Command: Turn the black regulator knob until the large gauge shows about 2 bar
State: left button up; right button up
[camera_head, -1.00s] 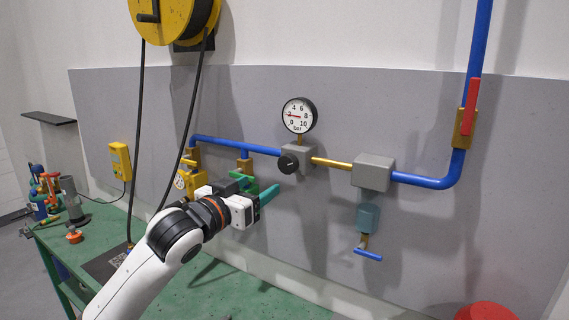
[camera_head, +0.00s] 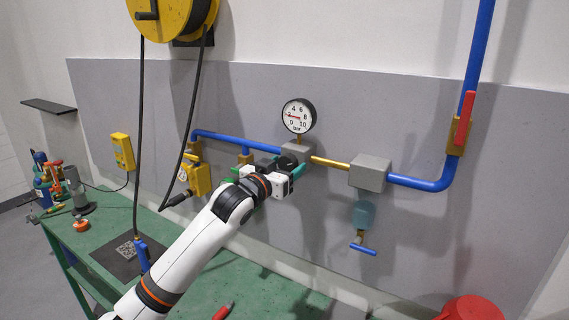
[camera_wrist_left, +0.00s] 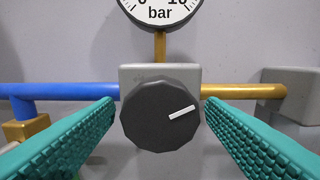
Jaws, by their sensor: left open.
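The black regulator knob (camera_wrist_left: 152,125) faces me in the left wrist view. Its white mark points right and slightly up. It sits on the grey regulator block (camera_wrist_left: 130,74). My left gripper (camera_head: 286,169) is open, its teal fingers on either side of the knob in the wrist view, with no clear contact. In the head view the gripper partly hides the knob (camera_head: 288,162). The large gauge (camera_head: 298,116) is above the block; its red needle points left, near the 2 mark, too small to read exactly. The wrist view shows only the gauge's lower part (camera_wrist_left: 160,14). My right gripper is not in view.
A blue pipe (camera_head: 225,138) and a brass pipe (camera_head: 330,163) flank the regulator. A grey box (camera_head: 370,174) with a blue-handled valve below stands to the right. A black hose hangs left of my arm above the green bench (camera_head: 190,285).

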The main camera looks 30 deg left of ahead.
pick_arm(q)
jog(key=c, duration=1)
jog(key=shift+o, duration=0.2)
jog(key=shift+m, duration=0.7)
jog(key=o, duration=1)
jog(key=shift+c, duration=0.2)
